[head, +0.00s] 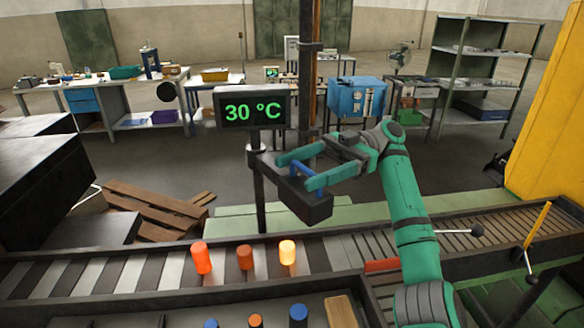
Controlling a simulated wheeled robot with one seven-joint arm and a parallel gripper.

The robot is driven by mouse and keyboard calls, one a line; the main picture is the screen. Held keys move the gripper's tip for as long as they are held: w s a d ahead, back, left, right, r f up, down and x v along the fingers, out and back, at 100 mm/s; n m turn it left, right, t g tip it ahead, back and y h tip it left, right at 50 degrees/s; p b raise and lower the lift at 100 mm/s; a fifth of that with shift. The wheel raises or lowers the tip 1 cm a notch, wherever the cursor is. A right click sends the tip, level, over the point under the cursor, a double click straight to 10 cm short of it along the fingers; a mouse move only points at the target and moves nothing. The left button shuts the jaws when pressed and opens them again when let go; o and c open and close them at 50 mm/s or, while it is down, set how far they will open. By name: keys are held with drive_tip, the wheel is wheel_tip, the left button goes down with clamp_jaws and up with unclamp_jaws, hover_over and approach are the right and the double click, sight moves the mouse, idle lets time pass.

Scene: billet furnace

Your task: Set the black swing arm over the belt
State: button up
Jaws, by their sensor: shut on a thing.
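The black swing arm (312,206) reaches from a dark post toward the front right, ending in a thick black block. In the picture its end lies before the green step behind the belt, above the belt's far edge; its exact height and overlap are hard to judge. A blue handle (297,169) stands on it. My gripper (295,171), with green fingers, comes from the right and is shut on this handle. The belt (130,272) runs across the front with grey and dark slats. On it stand a glowing orange billet (201,258), a duller brown-orange one (245,257) and a bright yellow-orange one (287,252).
A display (252,107) reading 30 °C is on the post. A tall rusty post (308,70) rises behind. A roller section (480,240) with levers lies right, beside a yellow cabinet (550,110). Blue and orange pegs (298,315) stand in front. Pallets (150,210) lie left.

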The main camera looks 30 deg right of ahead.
drive_tip(key=shift+w+d+f, duration=0.1)
drive_tip(key=shift+d, duration=0.1)
drive_tip(key=o, duration=1.5)
drive_tip(key=shift+r, duration=0.5)
wheel_tip(320, 180, up, 2)
drive_tip(key=shift+r, duration=0.15)
drive_tip(key=s+a+r, duration=0.7)
drive_tip(key=s+r, duration=0.2)
drive_tip(key=s, duration=0.3)
drive_tip(key=shift+r, duration=0.3)
drive_tip(key=shift+s+a, duration=0.1)
